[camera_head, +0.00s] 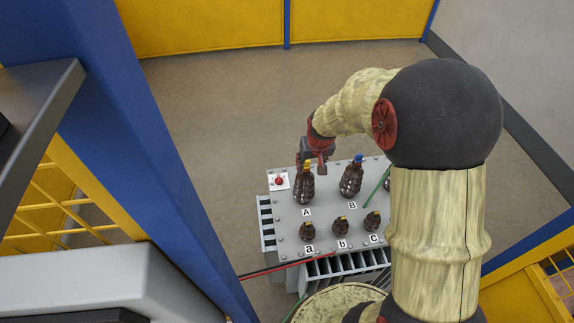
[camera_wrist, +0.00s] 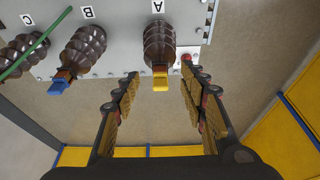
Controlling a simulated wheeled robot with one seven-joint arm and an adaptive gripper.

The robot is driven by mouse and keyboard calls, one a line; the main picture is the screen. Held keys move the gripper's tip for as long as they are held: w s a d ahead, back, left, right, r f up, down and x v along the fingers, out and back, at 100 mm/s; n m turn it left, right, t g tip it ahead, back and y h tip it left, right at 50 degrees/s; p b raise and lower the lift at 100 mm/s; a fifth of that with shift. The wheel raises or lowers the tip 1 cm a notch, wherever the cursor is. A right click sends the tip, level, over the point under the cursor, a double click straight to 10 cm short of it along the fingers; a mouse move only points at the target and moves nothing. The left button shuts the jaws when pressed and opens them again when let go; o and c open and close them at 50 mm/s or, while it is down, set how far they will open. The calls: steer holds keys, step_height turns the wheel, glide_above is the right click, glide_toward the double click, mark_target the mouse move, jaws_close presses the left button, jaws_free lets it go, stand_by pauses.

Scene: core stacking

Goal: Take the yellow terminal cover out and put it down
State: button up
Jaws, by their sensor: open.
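The yellow terminal cover (camera_head: 307,167) sits on top of the large brown ribbed bushing (camera_head: 304,187) marked A. My gripper (camera_head: 306,160) is at the top of bushing A in the head view, partly hiding the cover. In the wrist view my gripper (camera_wrist: 161,72) is open, with one finger on each side of the cover and clear gaps on both sides. It holds nothing.
Bushing B (camera_head: 350,180) with a blue cap (camera_head: 358,158) stands to the right. A green rod (camera_head: 376,187) crosses beyond it. Small bushings a, b and c line the front of the grey box (camera_head: 325,210). A red button (camera_head: 279,180) is on the left corner. Yellow fence panels stand around.

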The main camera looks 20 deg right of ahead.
mark_target(307, 161)
steer(key=shift+t, duration=0.5)
steer(key=w+f, duration=0.2)
steer(key=w+d+f, duration=0.1)
steer(key=w+f, duration=0.2)
steer(key=shift+w+d+f, duration=0.1)
steer(key=shift+w+f, duration=0.15)
steer(key=shift+f, duration=0.1)
jaws_close()
stand_by(0.3)
